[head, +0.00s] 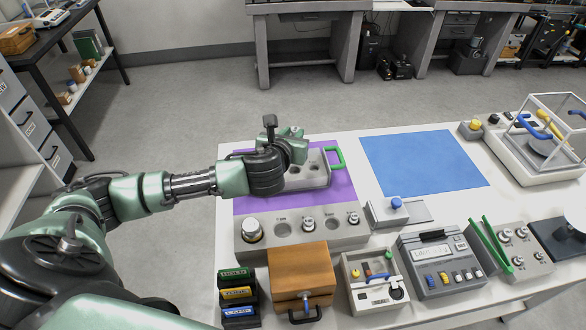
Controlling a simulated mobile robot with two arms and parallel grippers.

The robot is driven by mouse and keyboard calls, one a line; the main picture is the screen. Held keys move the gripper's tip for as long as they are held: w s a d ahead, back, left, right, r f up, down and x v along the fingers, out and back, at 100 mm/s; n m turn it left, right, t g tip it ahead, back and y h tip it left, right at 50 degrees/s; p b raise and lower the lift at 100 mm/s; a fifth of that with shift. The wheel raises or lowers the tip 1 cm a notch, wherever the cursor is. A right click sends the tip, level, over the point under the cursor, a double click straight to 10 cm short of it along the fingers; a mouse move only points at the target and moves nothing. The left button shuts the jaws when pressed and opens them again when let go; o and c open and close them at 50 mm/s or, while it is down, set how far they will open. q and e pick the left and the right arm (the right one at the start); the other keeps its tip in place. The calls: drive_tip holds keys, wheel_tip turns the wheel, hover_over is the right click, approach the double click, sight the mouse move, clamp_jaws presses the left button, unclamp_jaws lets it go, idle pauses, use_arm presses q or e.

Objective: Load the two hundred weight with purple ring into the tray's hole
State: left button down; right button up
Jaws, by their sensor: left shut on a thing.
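The grey tray (321,180) with round holes and a green handle sits on the purple mat (340,197). My left gripper (296,152) is over the tray's left and back part. It is shut, with its fingers and what they hold hidden behind my wrist. I cannot make out a purple ring. The grey weight block (300,240) stands in front of the mat. It holds a large silver weight (252,230) at its left end and smaller weights further right. At least one of its holes is empty. My right gripper is not in view.
A blue mat (423,162) lies bare to the right. A small scale with a blue knob (397,204) is right of the weight block. A wooden box (300,275), instruments and green tweezers (497,243) crowd the front. A glass-sided balance (540,145) stands at the right.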

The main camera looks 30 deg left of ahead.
use_arm(q)
hover_over(293, 176)
drive_tip(key=f, duration=0.8)
drive_tip(key=shift+w+a, duration=0.1)
drive_tip(key=shift+w, duration=0.1)
wheel_tip(293, 176, down, 3)
drive_tip(key=shift+s+f, duration=0.4)
drive_tip(key=shift+f, duration=0.25)
drive_tip(key=shift+w+f, duration=0.1)
drive_tip(key=shift+w, duration=0.1)
drive_tip(key=c, duration=1.2)
unclamp_jaws()
drive_tip(key=shift+w+f, duration=0.1)
drive_tip(key=shift+w, duration=0.05)
drive_tip(key=shift+c, duration=0.2)
drive_tip(key=shift+r, duration=0.2)
drive_tip(key=v, duration=1.2)
drive_tip(key=shift+b, duration=0.45)
